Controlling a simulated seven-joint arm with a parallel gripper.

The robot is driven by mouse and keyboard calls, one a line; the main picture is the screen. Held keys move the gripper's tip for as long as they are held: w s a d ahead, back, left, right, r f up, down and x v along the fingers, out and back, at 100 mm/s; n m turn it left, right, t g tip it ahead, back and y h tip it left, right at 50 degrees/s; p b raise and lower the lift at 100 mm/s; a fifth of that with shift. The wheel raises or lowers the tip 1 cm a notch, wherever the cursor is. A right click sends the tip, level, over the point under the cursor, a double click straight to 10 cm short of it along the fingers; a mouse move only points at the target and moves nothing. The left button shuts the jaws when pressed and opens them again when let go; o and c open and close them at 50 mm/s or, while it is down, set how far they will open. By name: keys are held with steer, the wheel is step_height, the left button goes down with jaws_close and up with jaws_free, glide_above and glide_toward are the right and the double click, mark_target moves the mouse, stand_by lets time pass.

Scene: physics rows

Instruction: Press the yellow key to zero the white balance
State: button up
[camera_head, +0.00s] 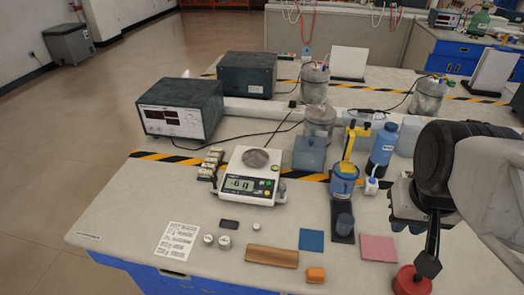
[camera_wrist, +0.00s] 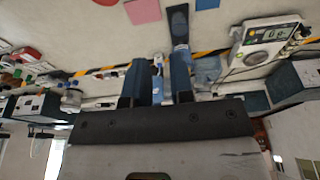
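The white balance (camera_head: 253,180) stands on the bench left of centre, with a round metal pan on top and a lit greenish display that seems to read about 6.0. A small yellow-orange key (camera_head: 267,194) appears right of the display; the keys are too small to read surely. A yellow-green round spot sits at its back right corner. The balance also shows at the upper right of the wrist view (camera_wrist: 268,38). My gripper (camera_wrist: 157,92) has its two dark fingers apart with nothing between them. In the head view it is at the right, well away from the balance, partly hidden by my arm.
A blue bottle (camera_head: 383,146) and a blue and yellow device (camera_head: 344,180) stand between my arm and the balance. Small weights (camera_head: 224,241), a brown block (camera_head: 271,256) and a pink pad (camera_head: 378,248) lie in front. A grey instrument (camera_head: 181,110) stands behind left.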

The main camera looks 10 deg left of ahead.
jaws_close()
stand_by(1.4)
